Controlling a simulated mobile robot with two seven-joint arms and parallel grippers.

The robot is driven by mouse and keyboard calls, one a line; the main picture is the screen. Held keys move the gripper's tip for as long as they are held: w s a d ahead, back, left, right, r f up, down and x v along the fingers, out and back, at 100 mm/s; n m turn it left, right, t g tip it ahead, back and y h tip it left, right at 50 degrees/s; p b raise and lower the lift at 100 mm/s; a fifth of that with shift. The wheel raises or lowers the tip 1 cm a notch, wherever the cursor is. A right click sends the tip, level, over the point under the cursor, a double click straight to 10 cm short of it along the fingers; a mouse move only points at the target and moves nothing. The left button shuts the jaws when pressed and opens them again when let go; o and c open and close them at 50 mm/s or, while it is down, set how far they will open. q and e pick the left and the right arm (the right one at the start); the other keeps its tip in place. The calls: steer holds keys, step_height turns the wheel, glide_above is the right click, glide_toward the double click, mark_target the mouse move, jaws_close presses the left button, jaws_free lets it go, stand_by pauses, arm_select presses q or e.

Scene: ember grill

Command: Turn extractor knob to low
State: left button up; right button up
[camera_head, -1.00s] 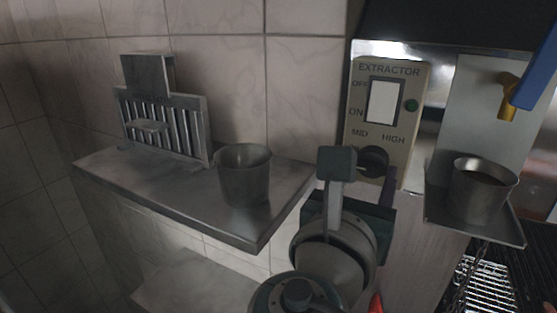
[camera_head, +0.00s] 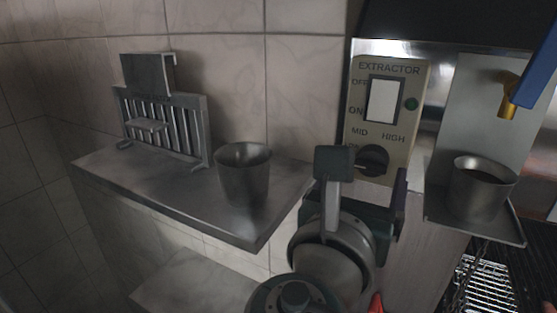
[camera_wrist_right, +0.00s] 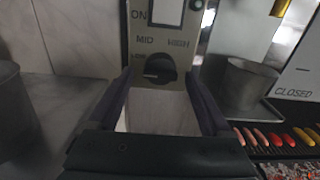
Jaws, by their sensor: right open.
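The extractor panel (camera_head: 420,90) is a beige plate on the wall with a white rocker switch (camera_head: 383,101) and a green light. Its round black knob (camera_head: 373,159) sits low on the plate, below the MID and HIGH labels. In the right wrist view, the knob (camera_wrist_right: 160,68) has a pale mark on its lower left; its exact setting is hard to tell. My right gripper (camera_head: 368,172) is open and empty just in front of the knob. In the right wrist view, the gripper's fingers (camera_wrist_right: 160,84) stand either side below the knob, apart from it. My left gripper is not in view.
A shelf (camera_head: 110,180) at left holds a metal cup (camera_head: 243,178) and a slotted metal rack (camera_head: 165,125). Another metal cup (camera_head: 482,190) stands on a small ledge right of the panel. A blue and yellow item (camera_head: 510,95) hangs at upper right.

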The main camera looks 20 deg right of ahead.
steer(key=b+v, duration=0.5)
steer(key=v, duration=0.4)
steer(key=shift+s+a, duration=0.15)
steer(key=shift+s, duration=0.05)
steer(key=s+d+f+m+g+y, duration=0.3)
steer(key=s+f+m, duration=0.1)
steer(key=f+m, duration=0.25)
steer(key=s+d+f+m+g+y, duration=0.3)
steer(key=f+m, duration=0.3)
steer(key=f, duration=0.1)
steer(key=s+a+f+m+g+y, duration=0.2)
steer(key=s+a+m+y, duration=0.2)
steer(key=s+m+y, duration=0.3)
steer(key=m+y, duration=0.1)
steer(key=m, duration=0.3)
steer(key=shift+s+m, duration=0.25)
steer(key=shift+m, duration=0.1)
